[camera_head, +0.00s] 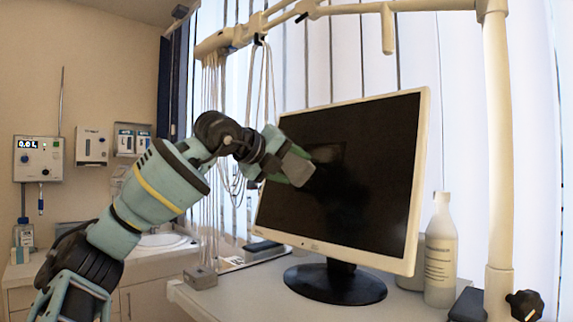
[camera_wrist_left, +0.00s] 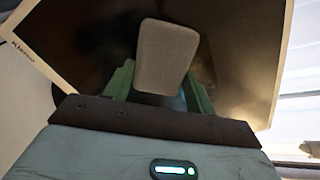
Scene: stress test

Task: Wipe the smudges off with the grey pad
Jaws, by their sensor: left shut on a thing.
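A monitor (camera_head: 375,190) with a white frame and a dark screen stands on a round black base on the desk. My left gripper (camera_head: 285,170) is shut on the grey pad (camera_head: 298,168), at the upper left part of the screen. In the left wrist view the pad (camera_wrist_left: 166,55) sits between the green fingers (camera_wrist_left: 160,88), in front of the dark screen (camera_wrist_left: 85,45). I cannot tell whether the pad touches the glass. A faint brownish haze shows on the screen in the wrist view; separate smudges are hard to make out. My right gripper is not in view.
A white bottle (camera_head: 440,250) stands right of the monitor, near a cream pole (camera_head: 498,150). A small grey box (camera_head: 200,277) sits on the desk's left edge. A cream rail (camera_head: 340,10) with hanging cords (camera_head: 213,100) runs above. A sink (camera_head: 160,240) is behind, left.

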